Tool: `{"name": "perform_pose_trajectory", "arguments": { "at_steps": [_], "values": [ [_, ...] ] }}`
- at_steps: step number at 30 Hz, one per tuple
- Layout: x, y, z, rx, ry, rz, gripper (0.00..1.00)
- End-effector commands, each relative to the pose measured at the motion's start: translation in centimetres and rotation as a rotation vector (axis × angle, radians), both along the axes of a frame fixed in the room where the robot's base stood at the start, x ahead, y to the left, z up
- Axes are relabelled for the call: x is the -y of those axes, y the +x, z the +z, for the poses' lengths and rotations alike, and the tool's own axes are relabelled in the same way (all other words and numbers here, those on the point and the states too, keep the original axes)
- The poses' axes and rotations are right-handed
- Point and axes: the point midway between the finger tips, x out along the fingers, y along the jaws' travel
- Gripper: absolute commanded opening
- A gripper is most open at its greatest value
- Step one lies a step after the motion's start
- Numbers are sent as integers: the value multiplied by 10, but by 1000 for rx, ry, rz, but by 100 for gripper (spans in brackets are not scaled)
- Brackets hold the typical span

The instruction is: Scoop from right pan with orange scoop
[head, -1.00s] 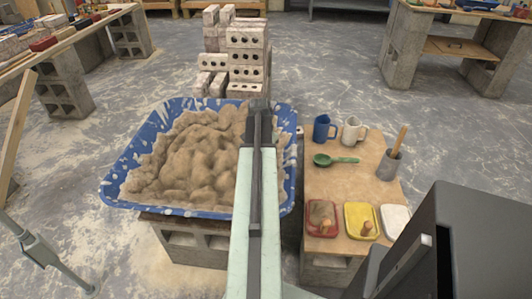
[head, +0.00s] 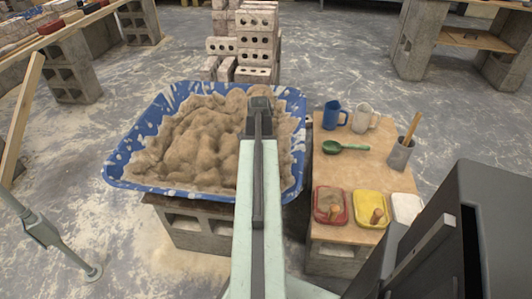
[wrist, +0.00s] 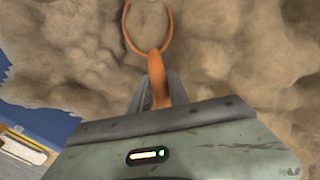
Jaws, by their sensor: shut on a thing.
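A blue tub (head: 118,163) full of lumpy tan mortar (head: 195,140) stands on grey blocks. It is the only large tub in view. The mortar (wrist: 240,50) fills most of the wrist view. My gripper (wrist: 158,92) is shut on the handle of an orange scoop (wrist: 157,72), whose round rim points away over the mortar. Mortar colour shows inside the rim; I cannot tell whether the scoop is loaded or touching the surface. In the head view my arm reaches over the tub's right part and hides the scoop.
Right of the tub, a board (head: 375,160) holds a blue mug (head: 333,117), a white mug (head: 364,118), a green scoop (head: 342,147), a grey cup (head: 400,153) and red, yellow and white trays. Stacked bricks (head: 257,40) stand behind the tub.

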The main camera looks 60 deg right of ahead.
Motion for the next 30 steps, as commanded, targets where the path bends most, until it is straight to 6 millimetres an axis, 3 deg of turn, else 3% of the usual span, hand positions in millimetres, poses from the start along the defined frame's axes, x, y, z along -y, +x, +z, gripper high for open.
{"name": "perform_pose_trajectory", "arguments": {
  "at_steps": [1, 10, 12, 30],
  "values": [
    [-7, 1, -1, 1, 7, 1, 0],
    [-12, 6, 25, 96, 434, 0, 0],
    [-17, 4, 42, 94, 426, 1, 0],
    [-10, 3, 111, 102, 463, 1, 0]
  ]
}}
